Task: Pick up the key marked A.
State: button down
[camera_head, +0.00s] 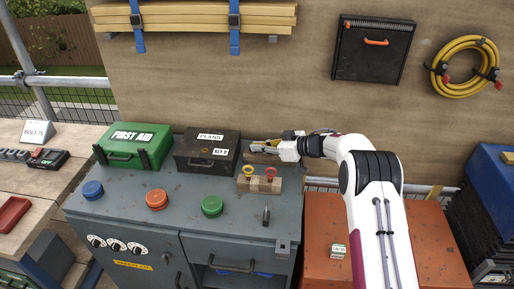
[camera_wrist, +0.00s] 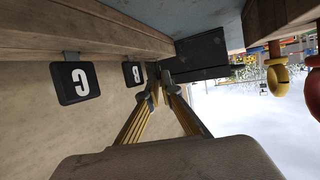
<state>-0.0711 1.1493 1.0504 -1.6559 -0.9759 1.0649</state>
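In the wrist view, two dark tags, marked C (camera_wrist: 75,82) and B (camera_wrist: 133,73), hang at the edge of a wooden strip (camera_wrist: 60,38); their letters appear turned over. No tag marked A is readable in either view. My gripper (camera_wrist: 160,88) has its fingertips close together just right of the B tag. A narrow gap seems to show between them, but whether anything is held there is unclear. In the head view my gripper (camera_head: 268,147) is at the back of the grey cabinet, right of the black box, in front of a wooden piece that it partly hides.
The black box marked PLANS (camera_head: 207,149) and the green first aid box (camera_head: 135,146) stand left of my gripper. A wooden block (camera_head: 259,186) with a yellow and a red ring stands in front. The grey cabinet (camera_head: 180,184) also bears blue, orange and green buttons.

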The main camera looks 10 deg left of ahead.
notch_tip(320, 180, up, 10)
dwell(0.6)
